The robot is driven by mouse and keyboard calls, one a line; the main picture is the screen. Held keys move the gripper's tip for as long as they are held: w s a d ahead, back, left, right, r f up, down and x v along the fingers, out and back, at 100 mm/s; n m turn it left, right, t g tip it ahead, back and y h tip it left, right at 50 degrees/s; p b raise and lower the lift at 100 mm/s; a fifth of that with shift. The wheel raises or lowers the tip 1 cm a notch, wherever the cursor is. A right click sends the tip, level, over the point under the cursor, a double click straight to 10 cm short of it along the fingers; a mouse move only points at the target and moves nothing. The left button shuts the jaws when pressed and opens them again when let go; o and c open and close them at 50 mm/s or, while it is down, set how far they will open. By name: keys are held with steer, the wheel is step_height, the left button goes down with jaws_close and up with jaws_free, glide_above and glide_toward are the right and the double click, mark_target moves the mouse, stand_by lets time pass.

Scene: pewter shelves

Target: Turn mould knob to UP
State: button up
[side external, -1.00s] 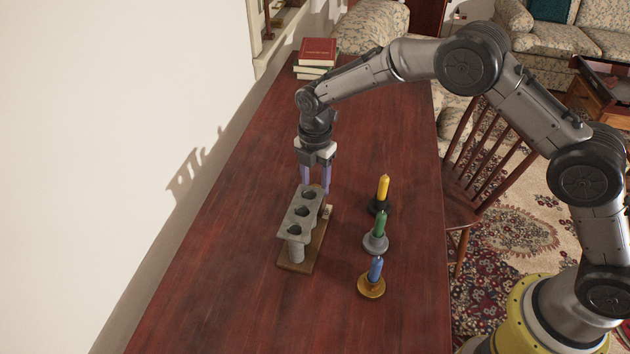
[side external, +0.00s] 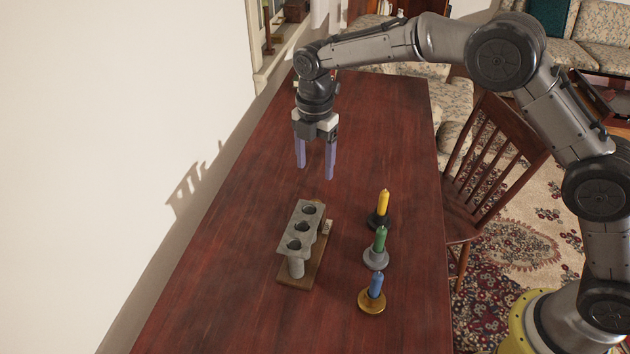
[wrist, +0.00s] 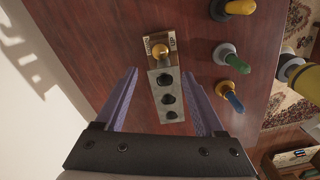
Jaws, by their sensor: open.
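The mould (side external: 301,228) is a grey block with three dark holes, raised on a wooden base (side external: 302,278) on the table. In the wrist view the mould (wrist: 156,91) has a brass knob (wrist: 160,53) at its far end, on a plate (wrist: 160,40) with a label on each side; the right one reads UP. The left label is too small to read surely, and I cannot tell which way the knob points. My gripper (side external: 315,172) is open and empty, pointing down above and beyond the mould, apart from it. Its fingers (wrist: 161,75) flank the mould in the wrist view.
A white wall (side external: 120,130) borders the table's left side. A wooden chair (side external: 495,160) stands at its right edge. The table (side external: 220,290) is clear left of the mould.

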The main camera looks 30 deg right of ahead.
steer(key=shift+r, duration=1.75)
steer(key=s+d+r+m+t, duration=0.1)
steer(key=d+r, duration=0.2)
steer(key=r, duration=0.3)
steer(key=s+d+r+t, duration=0.1)
steer(key=s+d+r, duration=0.1)
steer(key=r, duration=0.4)
steer(key=s+d+r+m+t, duration=0.1)
steer(key=s+d+r+m, duration=0.1)
steer(key=s+d+r, duration=0.3)
steer(key=s+d+r+m+t, duration=0.1)
steer(key=s+d+r+m, duration=0.15)
steer(key=s, duration=0.35)
steer(key=s+d+f+m+t, duration=0.25)
steer(key=s+m, duration=0.45)
steer(key=s, duration=0.7)
steer(key=s+d+f+m, duration=0.1)
steer(key=s+f+m, duration=0.6)
steer(key=m, duration=0.3)
steer(key=shift+f+g, duration=0.45)
